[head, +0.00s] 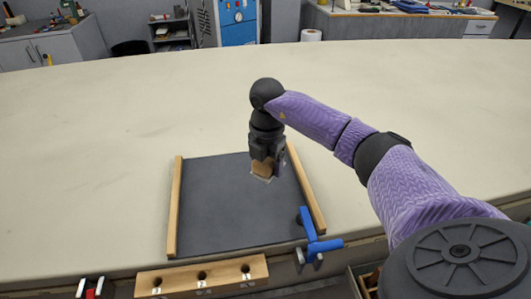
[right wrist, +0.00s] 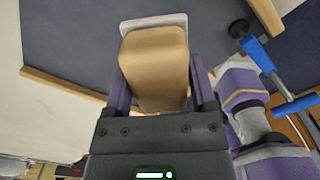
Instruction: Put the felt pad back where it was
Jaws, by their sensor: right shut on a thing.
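My right gripper (head: 265,160) points down over the right part of a dark grey mat (head: 220,215) and is shut on a tan block. The block (head: 264,168) has a thin pale layer at its lower end, which I take as the felt pad (head: 261,178). In the right wrist view the tan block (right wrist: 155,65) sits between the fingers, and the pale pad edge (right wrist: 150,22) shows beyond it. The pad is on or just above the mat; I cannot tell if they touch. My left gripper is not in view.
Wooden strips (head: 174,205) (head: 306,190) line the mat's left and right sides. A blue clamp (head: 312,240) stands at its front right corner. A wooden block with several numbered holes (head: 202,281) lies at the front edge. The cloth table (head: 400,110) is clear beyond.

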